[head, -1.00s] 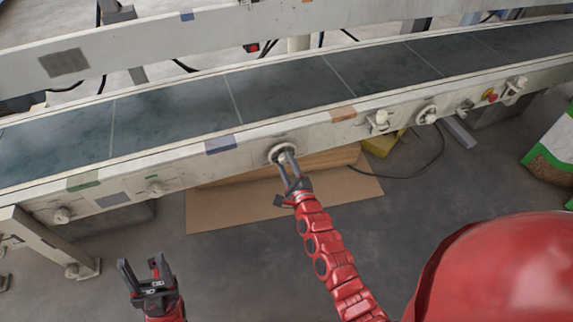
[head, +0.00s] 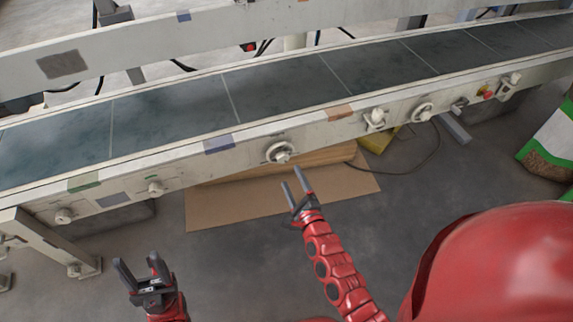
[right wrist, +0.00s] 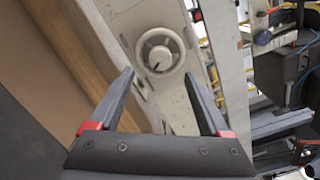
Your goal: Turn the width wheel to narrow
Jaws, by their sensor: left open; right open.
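A round white wheel (head: 279,153) with a knob in its middle is on the conveyor's front rail. It also shows in the right wrist view (right wrist: 160,50), with a dark pointer mark on its hub, beyond and between my fingertips. My right gripper (head: 293,178) is open and empty, just below and in front of the wheel, apart from it. Its fingers also show in the right wrist view (right wrist: 160,88). My left gripper (head: 137,264) is open and empty over the floor at the lower left. I cannot read any marking for narrow.
The conveyor belt (head: 290,88) runs across behind the rail. Another wheel (head: 422,112), a white knob (head: 375,119) and a red button (head: 488,95) are further right on the rail. Cardboard (head: 235,213) lies below. A bag (head: 550,145) stands at the right.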

